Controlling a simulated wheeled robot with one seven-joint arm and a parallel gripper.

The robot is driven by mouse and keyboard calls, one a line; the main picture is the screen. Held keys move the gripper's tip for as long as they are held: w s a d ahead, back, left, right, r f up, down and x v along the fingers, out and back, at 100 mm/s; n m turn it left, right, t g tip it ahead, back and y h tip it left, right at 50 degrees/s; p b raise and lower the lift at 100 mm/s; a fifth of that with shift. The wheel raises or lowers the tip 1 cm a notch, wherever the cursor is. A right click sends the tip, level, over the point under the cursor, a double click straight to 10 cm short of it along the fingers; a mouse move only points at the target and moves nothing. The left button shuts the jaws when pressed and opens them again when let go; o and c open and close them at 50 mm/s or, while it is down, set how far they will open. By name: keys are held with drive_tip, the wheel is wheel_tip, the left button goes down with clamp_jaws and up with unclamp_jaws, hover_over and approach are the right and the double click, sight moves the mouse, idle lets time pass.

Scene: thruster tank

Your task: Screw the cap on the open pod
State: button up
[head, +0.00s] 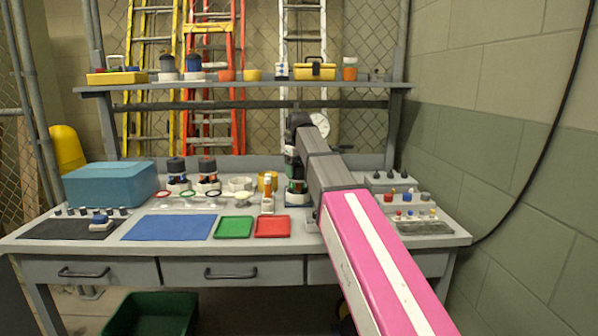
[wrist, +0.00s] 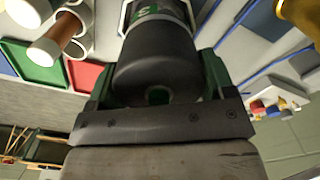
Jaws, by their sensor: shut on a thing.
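My gripper (wrist: 158,84) has its two green fingers on either side of a black cap (wrist: 155,62) and is shut on it. Past the cap, the pod (wrist: 160,12) shows a green and white label; the cap appears in line with its top. I cannot tell how far the cap is threaded. In the head view this pod (head: 297,187) stands upright at the back of the bench below my gripper, which my arm partly hides. Two other dark-topped pods (head: 177,172) (head: 208,172) stand to the left.
Green (head: 233,227) and red (head: 272,227) trays lie in front. A blue box (head: 110,184) stands left. The blue mat (head: 168,227) is clear.

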drive_tip(key=shift+w+d, duration=0.1)
drive_tip(key=shift+w, duration=0.05)
drive_tip(key=o, duration=0.8)
drive_tip(key=shift+o, duration=0.2)
wheel_tip(320, 180, up, 11)
drive_tip(key=shift+f, duration=0.15)
drive_tip(key=n, duration=0.4)
drive_tip(key=a+r+n, duration=0.1)
drive_tip(key=n, duration=0.1)
drive_tip(key=shift+n, duration=0.4)
drive_tip(key=shift+f, duration=0.45)
wheel_tip(320, 180, down, 10)
